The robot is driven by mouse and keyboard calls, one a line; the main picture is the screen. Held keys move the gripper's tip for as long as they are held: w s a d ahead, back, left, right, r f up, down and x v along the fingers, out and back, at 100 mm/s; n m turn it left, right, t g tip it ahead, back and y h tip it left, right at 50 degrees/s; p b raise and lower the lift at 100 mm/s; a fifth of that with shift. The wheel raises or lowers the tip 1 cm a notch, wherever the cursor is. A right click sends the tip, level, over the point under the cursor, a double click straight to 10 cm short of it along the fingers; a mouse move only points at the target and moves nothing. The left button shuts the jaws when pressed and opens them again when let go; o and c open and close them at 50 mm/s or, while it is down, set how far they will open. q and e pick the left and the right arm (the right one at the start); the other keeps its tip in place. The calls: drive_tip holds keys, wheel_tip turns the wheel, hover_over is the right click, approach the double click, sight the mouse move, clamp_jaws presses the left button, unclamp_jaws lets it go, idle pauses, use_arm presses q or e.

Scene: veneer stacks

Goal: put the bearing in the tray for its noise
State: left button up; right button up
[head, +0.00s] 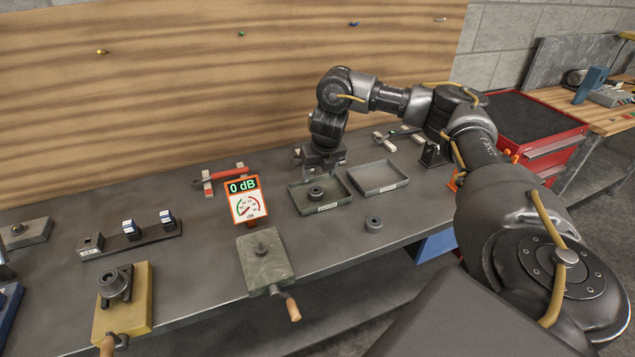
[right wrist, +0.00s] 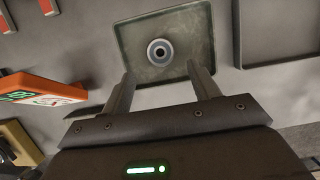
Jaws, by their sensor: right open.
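A dark ring-shaped bearing (head: 315,193) lies in the left one of two shallow trays. This left tray (head: 338,206) is grey-green with a label on its front edge. The right tray (head: 379,177) is empty. A second bearing (head: 374,223) lies on the bench in front of the trays. My right gripper (head: 321,170) is above the left tray's back edge, pointing down. In the right wrist view the open jaws (right wrist: 160,85) are empty, and the bearing in the tray (right wrist: 159,52) shows beyond them, apart from the fingers. The noise meter (head: 244,200) reads 0 dB. My left gripper is not seen.
A grey block fixture with a wooden handle (head: 265,260) stands below the meter. A yellow fixture (head: 122,305) holds a dark bearing-like part at the left. A dark rack (head: 130,238) and a red-handled tool (head: 228,174) lie behind. The bench between the fixtures is clear.

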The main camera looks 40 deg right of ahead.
drive_tip(key=shift+p+v, duration=0.4)
drive_tip(key=shift+v, duration=1.6)
drive_tip(key=shift+d, duration=0.1)
